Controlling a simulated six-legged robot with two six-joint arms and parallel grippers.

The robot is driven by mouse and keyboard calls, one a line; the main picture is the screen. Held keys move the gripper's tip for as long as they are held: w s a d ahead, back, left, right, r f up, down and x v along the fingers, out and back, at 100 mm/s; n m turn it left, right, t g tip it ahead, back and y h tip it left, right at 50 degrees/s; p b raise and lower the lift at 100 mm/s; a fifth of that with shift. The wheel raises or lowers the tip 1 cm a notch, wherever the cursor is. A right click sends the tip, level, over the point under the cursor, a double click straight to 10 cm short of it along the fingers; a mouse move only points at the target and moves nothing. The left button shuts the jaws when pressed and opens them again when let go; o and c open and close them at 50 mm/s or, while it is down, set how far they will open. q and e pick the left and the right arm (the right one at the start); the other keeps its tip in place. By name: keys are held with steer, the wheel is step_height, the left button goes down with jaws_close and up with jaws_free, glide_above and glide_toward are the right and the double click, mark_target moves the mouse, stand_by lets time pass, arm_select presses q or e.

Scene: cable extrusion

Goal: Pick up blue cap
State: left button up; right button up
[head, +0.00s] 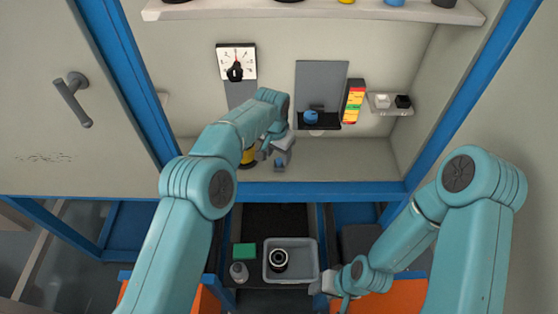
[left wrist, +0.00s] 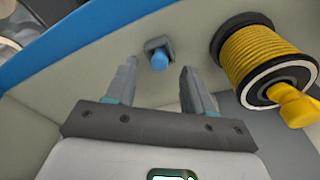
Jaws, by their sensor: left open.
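A small blue round piece (left wrist: 160,60) with a grey block behind it shows in the left wrist view, just beyond and between my open left fingertips (left wrist: 157,80). The head view shows it as a small blue spot (head: 280,163) at my left gripper (head: 273,152). I see no contact with the fingers. Another blue round piece (head: 310,116) sits on a black ledge, and a blue item (head: 395,2) is on the upper shelf. I cannot tell which one is the cap. My right gripper (head: 330,285) is beside the grey bin; its jaws are unclear.
A yellow cable spool (left wrist: 265,60) stands close right of my left fingers. The cabinet's blue front edge (head: 320,191) runs below. A grey bin (head: 302,274) holds a black ring-shaped part (head: 278,260); a green block (head: 244,250) lies beside it. The cabinet floor at right is clear.

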mark_target(279, 160)
arm_select(q)
steer(key=shift+d+f, duration=0.15)
steer(key=shift+f, duration=0.8)
steer(key=shift+w+f, duration=0.2)
steer(key=shift+f, duration=0.05)
steer(key=shift+s+r, duration=0.1)
steer(key=shift+s, duration=0.05)
jaws_close()
step_height(279, 160, up, 10)
